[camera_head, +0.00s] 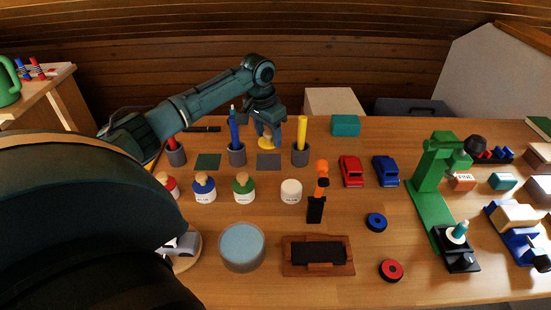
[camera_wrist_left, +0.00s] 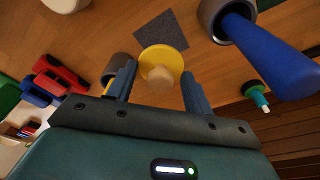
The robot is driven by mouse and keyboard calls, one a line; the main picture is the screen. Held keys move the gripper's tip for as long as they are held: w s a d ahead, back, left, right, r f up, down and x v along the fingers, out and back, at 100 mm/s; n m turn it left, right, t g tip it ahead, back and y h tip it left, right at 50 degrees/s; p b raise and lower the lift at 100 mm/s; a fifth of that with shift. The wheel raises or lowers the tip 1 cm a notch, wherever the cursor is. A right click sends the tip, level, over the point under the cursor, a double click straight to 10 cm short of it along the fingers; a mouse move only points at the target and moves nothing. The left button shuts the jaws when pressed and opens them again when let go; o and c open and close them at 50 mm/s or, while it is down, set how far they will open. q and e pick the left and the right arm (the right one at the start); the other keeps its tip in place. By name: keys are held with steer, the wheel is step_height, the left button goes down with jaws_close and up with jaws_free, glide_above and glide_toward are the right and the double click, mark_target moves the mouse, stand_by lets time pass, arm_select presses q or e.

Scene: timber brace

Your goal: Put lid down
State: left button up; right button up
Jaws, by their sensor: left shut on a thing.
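A yellow lid (camera_head: 265,148) with a wooden knob is held by my left gripper (camera_head: 267,133), above or near the dark grey square mat (camera_head: 269,161). In the left wrist view the yellow disc (camera_wrist_left: 177,60) and its round knob (camera_wrist_left: 160,78) sit between the two fingers, with the grey square (camera_wrist_left: 161,31) just beyond. I cannot tell whether the lid touches the surface. A white jar (camera_head: 291,191) without a lid stands in front of the mat. My right gripper is not in view.
Cups with a blue marker (camera_head: 235,132) and a yellow marker (camera_head: 302,130) flank the grey mat. Jars with red, blue (camera_head: 205,191) and green (camera_head: 244,189) lids stand in front. Toy cars (camera_head: 351,171) are at the right.

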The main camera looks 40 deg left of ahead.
mark_target(265, 134)
arm_select(q)
step_height(265, 134, down, 7)
steer(key=shift+r, duration=0.1)
stand_by(0.5)
steer(key=o, duration=0.9)
steer(key=shift+o, duration=0.2)
steer(key=r, duration=0.4)
steer(key=s+r, duration=0.1)
steer(key=r, duration=0.3)
steer(key=s+r, duration=0.1)
steer(key=r, duration=0.3)
steer(key=shift+p, duration=0.35)
steer(key=shift+f, duration=0.1)
